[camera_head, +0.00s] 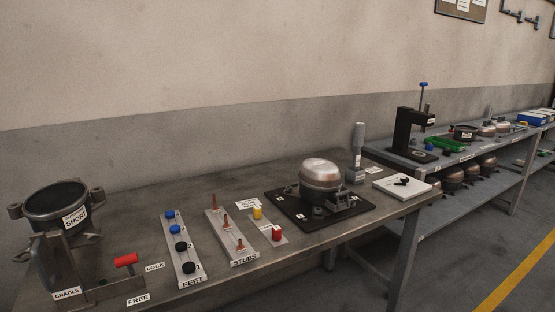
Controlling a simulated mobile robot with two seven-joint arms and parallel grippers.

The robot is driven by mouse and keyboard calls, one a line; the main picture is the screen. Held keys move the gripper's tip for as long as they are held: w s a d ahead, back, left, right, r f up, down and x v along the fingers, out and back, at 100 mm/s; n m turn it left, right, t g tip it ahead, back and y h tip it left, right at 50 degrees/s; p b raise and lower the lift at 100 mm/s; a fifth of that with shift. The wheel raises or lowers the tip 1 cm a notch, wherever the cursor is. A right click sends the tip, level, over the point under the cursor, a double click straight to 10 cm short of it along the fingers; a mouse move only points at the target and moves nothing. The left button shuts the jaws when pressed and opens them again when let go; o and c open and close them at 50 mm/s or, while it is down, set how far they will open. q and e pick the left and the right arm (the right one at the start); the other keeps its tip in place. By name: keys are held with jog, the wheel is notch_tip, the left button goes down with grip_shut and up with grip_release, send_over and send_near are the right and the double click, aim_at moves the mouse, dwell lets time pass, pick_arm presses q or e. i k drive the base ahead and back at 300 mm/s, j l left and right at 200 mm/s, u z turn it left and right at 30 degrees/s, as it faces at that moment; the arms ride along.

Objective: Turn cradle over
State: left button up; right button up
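The cradle (48,262) stands at the left end of the workbench, a dark metal frame with a "CRADLE" label at its base. A dark round compressor part (57,201) marked "SHORT" sits in or on it, its open top facing up; I cannot tell how it is fastened. A red-handled lever (126,260) is beside the cradle, near the "LOCK" label (154,267) and above the "FREE" label (138,299). Neither of my grippers is in view.
The feet strip (192,279) and studs strip (243,259) lie right of the cradle. A compressor dome (321,174) sits on a black mat (358,209). A white pad (414,192) is near the bench's right end. A second bench (395,158) holds a press (402,132).

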aim_at(67, 206)
jog(key=u, duration=1.35)
